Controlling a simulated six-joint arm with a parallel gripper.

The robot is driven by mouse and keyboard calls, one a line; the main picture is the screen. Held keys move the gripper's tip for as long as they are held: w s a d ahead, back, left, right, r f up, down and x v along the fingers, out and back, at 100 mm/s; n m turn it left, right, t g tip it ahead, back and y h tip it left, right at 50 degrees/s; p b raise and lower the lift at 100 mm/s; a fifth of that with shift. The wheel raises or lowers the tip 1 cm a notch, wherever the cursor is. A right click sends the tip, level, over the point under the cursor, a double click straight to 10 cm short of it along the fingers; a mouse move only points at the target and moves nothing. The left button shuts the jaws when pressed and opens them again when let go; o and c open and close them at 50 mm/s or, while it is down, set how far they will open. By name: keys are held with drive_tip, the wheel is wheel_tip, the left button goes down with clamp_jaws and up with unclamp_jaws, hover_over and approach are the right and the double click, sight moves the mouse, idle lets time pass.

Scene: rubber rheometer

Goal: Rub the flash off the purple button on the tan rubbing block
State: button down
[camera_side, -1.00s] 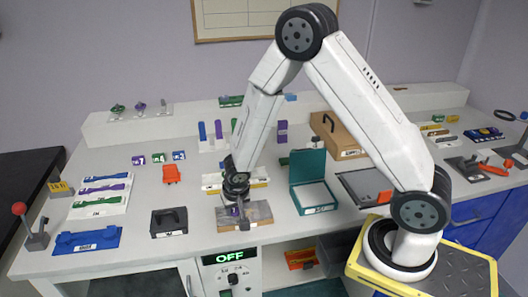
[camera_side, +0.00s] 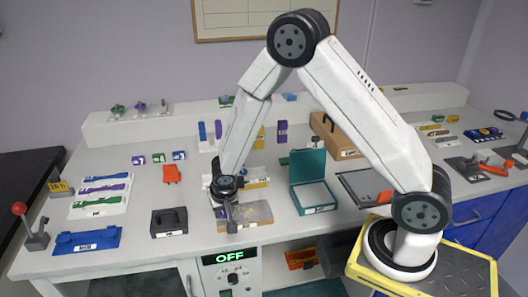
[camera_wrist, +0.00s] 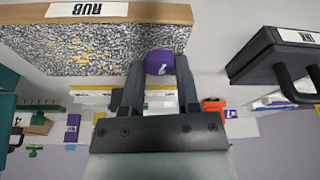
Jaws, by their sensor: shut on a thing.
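The purple button (camera_wrist: 158,61) is a small round disc with a pale mark. It sits between the two fingertips of my gripper (camera_wrist: 159,68), which is shut on it. In the side view my gripper (camera_side: 231,222) is at the left end of the tan rubbing block (camera_side: 258,211) and hides the button. In the wrist view the block (camera_wrist: 85,48) has a speckled grey top, a tan edge and a RUB label. The button overlaps the block's right edge there. I cannot tell whether it touches the block, and no flash is discernible on it.
A black holder (camera_side: 168,221) stands left of the block and also shows in the wrist view (camera_wrist: 262,58). An open teal box (camera_side: 313,194) stands to the right. A green OFF display (camera_side: 230,256) is below the bench edge. Bare bench separates block and holder.

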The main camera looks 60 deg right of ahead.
drive_tip(key=shift+d+r, duration=0.15)
drive_tip(key=shift+r, duration=3.25)
drive_tip(key=c, duration=0.9)
unclamp_jaws()
clamp_jaws()
drive_tip(key=shift+f, duration=0.1)
drive_tip(key=shift+s+f, duration=0.1)
drive_tip(key=shift+f, duration=2.75)
drive_tip(key=shift+f, duration=0.5)
